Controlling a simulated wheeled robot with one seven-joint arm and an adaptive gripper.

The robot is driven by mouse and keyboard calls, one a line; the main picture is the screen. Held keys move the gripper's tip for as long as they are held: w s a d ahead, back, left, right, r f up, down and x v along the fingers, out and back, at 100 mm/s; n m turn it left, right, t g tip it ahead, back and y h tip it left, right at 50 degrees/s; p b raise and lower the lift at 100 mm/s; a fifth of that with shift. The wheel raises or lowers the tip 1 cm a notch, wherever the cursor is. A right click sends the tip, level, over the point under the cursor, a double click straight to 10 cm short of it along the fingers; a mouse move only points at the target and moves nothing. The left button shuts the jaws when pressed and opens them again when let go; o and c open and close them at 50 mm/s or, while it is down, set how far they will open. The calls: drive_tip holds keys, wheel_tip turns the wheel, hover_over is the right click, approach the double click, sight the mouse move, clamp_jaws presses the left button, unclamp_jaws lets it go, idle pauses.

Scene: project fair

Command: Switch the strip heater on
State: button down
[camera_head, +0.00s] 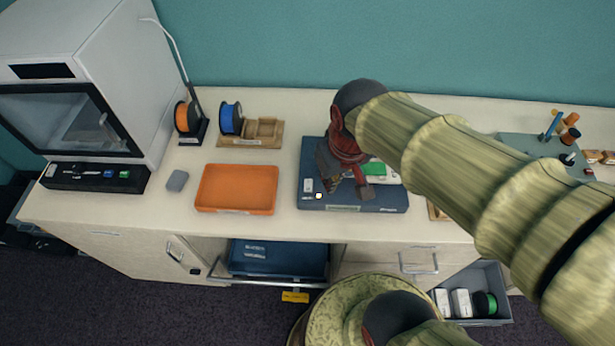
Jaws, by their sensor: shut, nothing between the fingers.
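A flat dark blue unit (390,203) lies on the counter near the middle; it looks like the strip heater, though I cannot read its label. A small bright white spot (318,196) shows near its front left corner, and I cannot tell whether it is a switch or a lamp. A green and white piece (376,169) shows on its top, partly hidden. My gripper (347,188) is shut and empty, and in the picture it covers the unit's middle. I cannot tell whether it touches the unit.
An orange tray (237,209) lies left of the unit, with a small grey block (177,180) beyond it. Orange (187,117) and blue (231,118) spools stand behind. A white cabinet-like machine (105,70) fills the left. A grey-green board (520,144) lies right.

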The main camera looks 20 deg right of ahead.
sight(308, 189)
drive_tip(key=w+f+n+g+p, duration=0.2)
drive_tip(key=w+f+n, duration=0.4)
drive_tip(key=w+n, duration=0.6)
drive_tip(key=shift+w+a+n+g, duration=0.3)
drive_tip(key=shift+n, duration=0.2)
wheel_tip(308, 189, down, 14)
drive_tip(key=shift+r+b, duration=0.25)
drive_tip(key=shift+b, duration=0.95)
drive_tip(key=shift+f, duration=0.2)
